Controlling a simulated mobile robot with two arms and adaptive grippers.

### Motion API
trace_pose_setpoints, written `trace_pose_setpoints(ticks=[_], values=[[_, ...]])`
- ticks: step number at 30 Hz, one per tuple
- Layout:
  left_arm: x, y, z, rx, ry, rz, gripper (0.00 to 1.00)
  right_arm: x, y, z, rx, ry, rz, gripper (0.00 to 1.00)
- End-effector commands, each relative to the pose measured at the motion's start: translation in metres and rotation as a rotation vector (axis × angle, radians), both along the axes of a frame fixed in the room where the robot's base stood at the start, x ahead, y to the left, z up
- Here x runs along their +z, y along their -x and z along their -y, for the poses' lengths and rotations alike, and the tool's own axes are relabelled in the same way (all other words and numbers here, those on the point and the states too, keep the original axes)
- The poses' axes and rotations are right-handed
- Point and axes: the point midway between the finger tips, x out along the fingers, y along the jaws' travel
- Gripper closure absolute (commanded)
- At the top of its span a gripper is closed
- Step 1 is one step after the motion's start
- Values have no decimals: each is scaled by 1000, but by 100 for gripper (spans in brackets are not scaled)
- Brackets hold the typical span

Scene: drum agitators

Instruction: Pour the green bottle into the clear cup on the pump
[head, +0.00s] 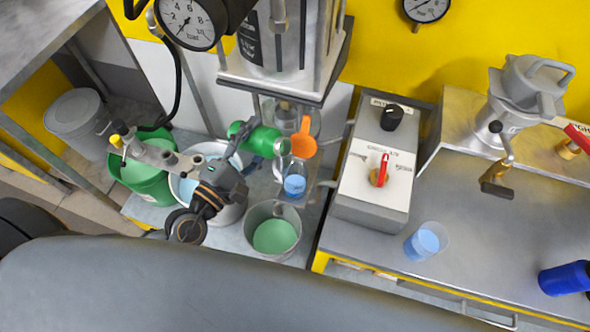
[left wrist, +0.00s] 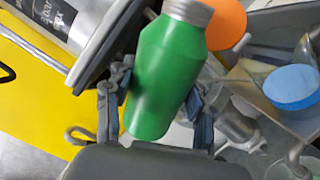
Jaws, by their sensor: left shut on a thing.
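My left gripper (head: 238,158) is shut on the green bottle (head: 258,140), which lies tipped nearly on its side with its grey neck to the right. In the left wrist view the green bottle (left wrist: 168,75) sits between the two fingers (left wrist: 157,108). A clear cup with blue contents (head: 295,184) stands just below and right of the bottle's mouth. What may be the same blue contents show in the left wrist view (left wrist: 292,85). I see no stream leaving the bottle. My right gripper is not in view.
An orange round-ended part (head: 304,140) is close to the bottle's mouth. A metal pot with green contents (head: 272,232) and a green bucket (head: 140,175) stand nearby. A control box (head: 375,175) is to the right. Another blue-filled cup (head: 426,241) stands on the bench.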

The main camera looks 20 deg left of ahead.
Motion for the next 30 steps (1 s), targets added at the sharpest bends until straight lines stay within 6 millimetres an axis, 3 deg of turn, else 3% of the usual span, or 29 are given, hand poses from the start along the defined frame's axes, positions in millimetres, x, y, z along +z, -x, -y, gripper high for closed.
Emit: trace_pose_setpoints(ticks=[30], values=[[0, -1, -1, 1, -58, 21, 88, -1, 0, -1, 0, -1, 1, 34]])
